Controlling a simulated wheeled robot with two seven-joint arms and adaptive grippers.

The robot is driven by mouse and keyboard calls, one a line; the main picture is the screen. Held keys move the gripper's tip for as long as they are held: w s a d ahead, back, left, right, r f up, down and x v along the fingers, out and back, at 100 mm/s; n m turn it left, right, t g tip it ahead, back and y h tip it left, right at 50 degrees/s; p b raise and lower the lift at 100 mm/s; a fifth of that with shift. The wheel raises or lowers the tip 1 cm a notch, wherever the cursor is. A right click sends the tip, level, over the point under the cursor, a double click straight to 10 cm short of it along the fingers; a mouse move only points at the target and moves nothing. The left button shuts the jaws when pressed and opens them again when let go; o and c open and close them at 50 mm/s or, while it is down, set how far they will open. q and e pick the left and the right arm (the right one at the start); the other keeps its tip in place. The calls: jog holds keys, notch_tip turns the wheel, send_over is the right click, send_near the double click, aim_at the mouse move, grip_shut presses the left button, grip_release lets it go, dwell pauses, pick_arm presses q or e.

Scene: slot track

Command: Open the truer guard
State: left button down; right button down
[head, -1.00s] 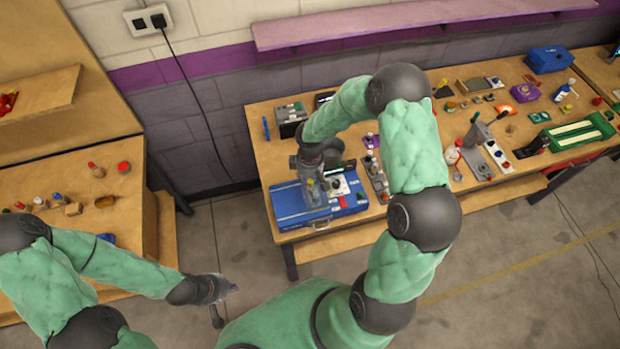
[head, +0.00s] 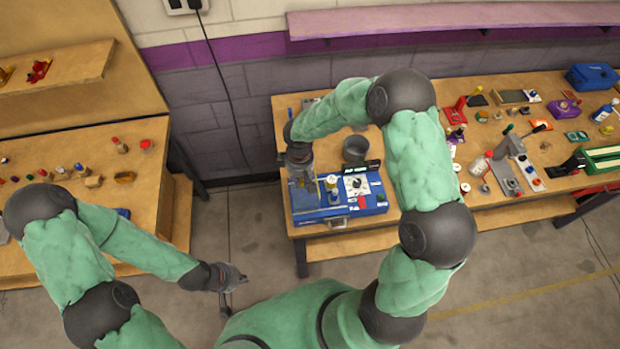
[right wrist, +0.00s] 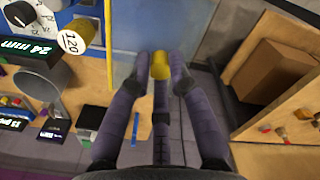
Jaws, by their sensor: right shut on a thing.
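The blue truer (head: 372,203) stands at the left end of the middle bench, with a white dial panel and labels on its top. My right gripper (head: 306,180) is over the truer's left end. In the right wrist view it (right wrist: 160,75) is shut on a yellow knob (right wrist: 160,62). A pale, see-through panel, seemingly the guard (right wrist: 122,42), is beside the knob; its full outline and how far it stands open cannot be told. My left gripper (head: 232,278) hangs over the floor, away from the truer; its finger opening is too small to judge.
A grey round cup (head: 356,148) stands behind the dial panel. Tools and small parts cover the bench to the right. A left bench (head: 60,222) holds small items, and a purple shelf (head: 450,18) runs along the wall. The floor between the benches is clear.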

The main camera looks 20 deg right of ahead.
jog(key=c, duration=1.1)
grip_release()
jog(key=shift+c, duration=0.2)
notch_tip(320, 180, up, 12)
